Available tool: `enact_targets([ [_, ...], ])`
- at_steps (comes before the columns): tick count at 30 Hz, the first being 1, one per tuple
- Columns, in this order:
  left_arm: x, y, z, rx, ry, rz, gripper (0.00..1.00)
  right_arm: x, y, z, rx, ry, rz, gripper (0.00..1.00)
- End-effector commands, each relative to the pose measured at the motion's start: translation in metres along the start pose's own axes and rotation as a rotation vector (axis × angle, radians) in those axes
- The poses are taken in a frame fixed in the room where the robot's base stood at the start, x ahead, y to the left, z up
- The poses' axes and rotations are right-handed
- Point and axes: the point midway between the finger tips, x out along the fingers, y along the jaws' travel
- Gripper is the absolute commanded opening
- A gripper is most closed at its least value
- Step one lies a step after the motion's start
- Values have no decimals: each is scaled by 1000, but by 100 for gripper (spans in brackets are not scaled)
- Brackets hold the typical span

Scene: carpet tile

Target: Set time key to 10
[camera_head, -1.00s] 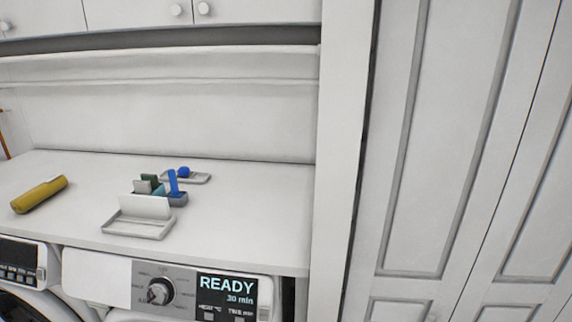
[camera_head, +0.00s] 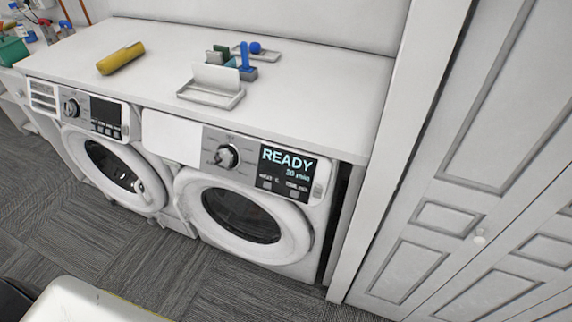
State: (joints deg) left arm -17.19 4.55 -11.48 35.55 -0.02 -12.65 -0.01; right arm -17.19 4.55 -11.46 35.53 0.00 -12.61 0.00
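The right-hand machine (camera_head: 262,258) has a dark display (camera_head: 287,168) that reads READY with a smaller line under it, which looks like 30 min. Below that text are two small square keys: a left one (camera_head: 266,184) and a time key (camera_head: 291,189) with a small label. A round knob (camera_head: 226,156) sits left of the display. The machine's round door is shut. A second machine (camera_head: 88,137) stands to the left with its own knob and dark panel. Neither of my grippers is in view.
A white counter (camera_head: 330,90) runs above both machines and holds a yellow roll (camera_head: 120,59), a white tray (camera_head: 209,97) and small blue and green items. White panelled doors (camera_head: 440,180) stand at right. Grey carpet (camera_head: 180,280) lies in front. A pale rounded object (camera_head: 75,302) is at lower left.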

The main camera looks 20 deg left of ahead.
Motion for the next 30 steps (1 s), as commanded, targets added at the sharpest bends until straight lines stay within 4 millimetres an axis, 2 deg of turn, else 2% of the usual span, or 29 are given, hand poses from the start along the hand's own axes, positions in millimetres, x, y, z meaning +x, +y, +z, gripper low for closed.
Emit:
enact_targets([
  [1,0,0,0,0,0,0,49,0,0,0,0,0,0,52],
  [11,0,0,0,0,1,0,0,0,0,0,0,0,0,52],
  [30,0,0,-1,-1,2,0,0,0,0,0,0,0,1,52],
])
